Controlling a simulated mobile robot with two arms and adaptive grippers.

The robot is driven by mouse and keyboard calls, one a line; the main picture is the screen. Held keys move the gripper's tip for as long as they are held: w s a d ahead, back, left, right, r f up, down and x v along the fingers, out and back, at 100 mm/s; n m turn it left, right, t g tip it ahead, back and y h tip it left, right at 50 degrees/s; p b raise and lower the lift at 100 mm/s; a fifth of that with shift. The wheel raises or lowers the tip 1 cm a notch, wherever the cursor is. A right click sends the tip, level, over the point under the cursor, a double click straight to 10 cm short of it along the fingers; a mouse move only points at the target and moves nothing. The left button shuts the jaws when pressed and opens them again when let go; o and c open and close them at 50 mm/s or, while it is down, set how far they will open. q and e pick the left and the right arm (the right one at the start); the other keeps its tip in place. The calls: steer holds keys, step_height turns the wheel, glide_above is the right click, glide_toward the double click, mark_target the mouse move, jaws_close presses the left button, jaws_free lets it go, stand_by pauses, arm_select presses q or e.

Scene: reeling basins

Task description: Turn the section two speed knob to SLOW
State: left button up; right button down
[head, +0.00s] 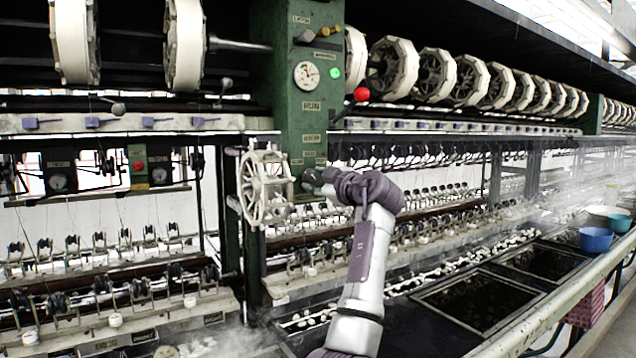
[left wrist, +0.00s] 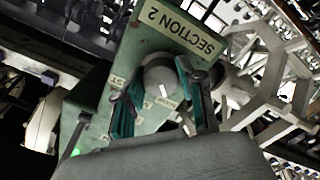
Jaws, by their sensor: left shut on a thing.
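In the left wrist view, a green panel bears a "SECTION 2" label (left wrist: 178,30), seen upside down. Below the label is a round grey speed knob (left wrist: 158,74) with a white pointer mark toward the bottom of the picture. A label ending in "ST" (left wrist: 117,82) is left of the knob; another small label below is partly hidden. My left gripper (left wrist: 160,98) is shut on the knob, with teal-padded fingers on either side. In the head view, my left gripper (head: 312,181) is at the lower green post, where the knob is hidden. My right gripper is not in view.
A white spoked wheel (head: 263,188) stands just left of my left gripper. The green post (head: 290,110) carries a dial, RUN and STOP labels and a red-balled lever (head: 361,94). Basins (head: 480,300) and a pale rail (head: 560,300) are at the right.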

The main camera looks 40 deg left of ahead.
arm_select(q)
steer(key=shift+r, duration=0.2)
steer(key=o, duration=1.1)
steer(key=shift+a+f, duration=0.15)
steer(key=shift+o, duration=0.2)
steer(key=v, duration=1.2)
